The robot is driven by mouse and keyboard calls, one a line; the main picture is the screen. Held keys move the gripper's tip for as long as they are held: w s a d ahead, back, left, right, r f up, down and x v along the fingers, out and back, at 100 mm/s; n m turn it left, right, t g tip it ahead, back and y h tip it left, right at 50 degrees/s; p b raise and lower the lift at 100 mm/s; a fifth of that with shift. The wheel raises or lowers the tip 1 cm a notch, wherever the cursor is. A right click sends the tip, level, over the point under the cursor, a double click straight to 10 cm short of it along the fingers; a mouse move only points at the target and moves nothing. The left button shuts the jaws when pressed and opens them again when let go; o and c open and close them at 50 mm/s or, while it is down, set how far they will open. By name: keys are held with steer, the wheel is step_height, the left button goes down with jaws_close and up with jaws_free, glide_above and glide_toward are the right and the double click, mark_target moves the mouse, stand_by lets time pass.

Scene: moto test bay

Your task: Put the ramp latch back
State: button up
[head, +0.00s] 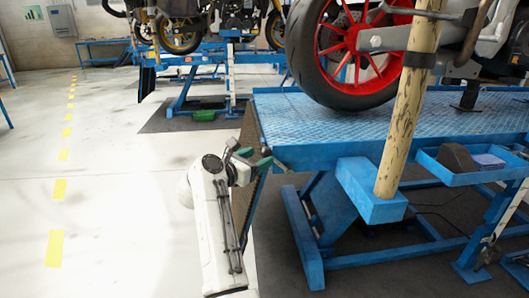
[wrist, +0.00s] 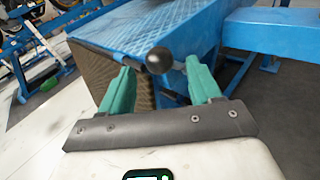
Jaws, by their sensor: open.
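A round black knob on a short dark rod, which looks like the ramp latch (wrist: 159,60), is at the corner of the blue lift table (wrist: 150,28) in the wrist view. My gripper (wrist: 161,66) is open, and its two green fingers stand on either side of the knob in the picture. I cannot tell whether either finger touches it. In the head view my gripper (head: 254,158) is at the near end corner of the lift table (head: 310,125). The knob is hard to make out there. A brown ribbed panel, seemingly the ramp (wrist: 118,62), hangs down from the table's end.
A motorcycle with a red-rimmed wheel (head: 360,50) stands on the lift. A wooden post (head: 402,110) rises from a blue block (head: 368,190) on its side, near a blue tray (head: 465,177). The pale floor (head: 110,200) at left is clear.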

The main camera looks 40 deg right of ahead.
steer(key=v, duration=0.5)
steer(key=shift+s+a+p, duration=0.1)
steer(key=shift+a+p, duration=0.2)
steer(key=shift+p, duration=0.1)
steer(key=shift+c, duration=0.4)
